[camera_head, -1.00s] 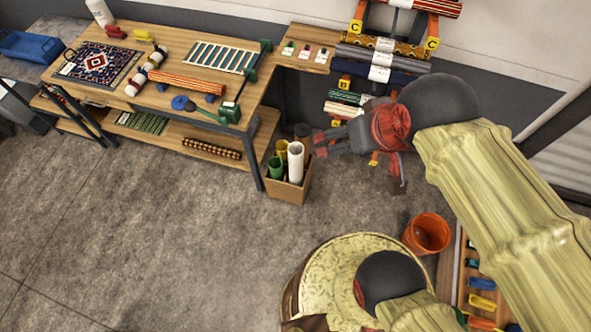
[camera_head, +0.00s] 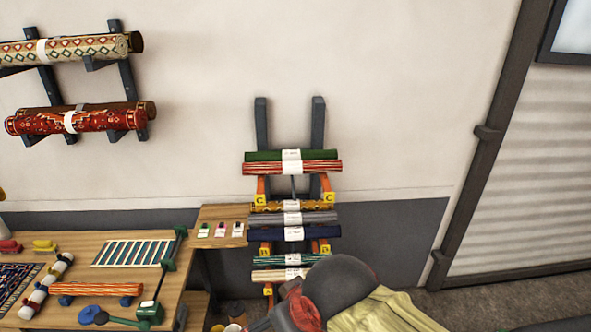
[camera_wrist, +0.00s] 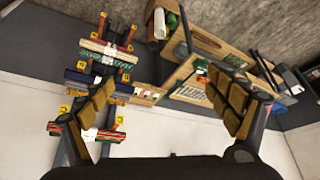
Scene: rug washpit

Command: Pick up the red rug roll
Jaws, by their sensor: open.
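Several rolls look red. A red striped roll (camera_head: 320,167) with a white label lies on the top level of the rack, in front of a green roll (camera_head: 262,155). A red patterned roll (camera_head: 100,121) rests on the lower wall brackets at left. An orange-red striped roll (camera_head: 97,288) lies on the workbench. In the wrist view, my gripper (camera_wrist: 162,80) is open and empty, its padded fingers wide apart. The rack is beyond it, partly behind the left finger. In the head view my arm covers the rack's lower part, and my fingers are not clearly seen.
The rack (camera_head: 262,122) also holds grey, dark blue and patterned rolls on lower levels marked by yellow tags. The workbench (camera_head: 128,240) stands left of it with a small side shelf (camera_head: 208,213). A cream patterned roll (camera_head: 75,47) hangs higher on the wall. Wall above the rack is clear.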

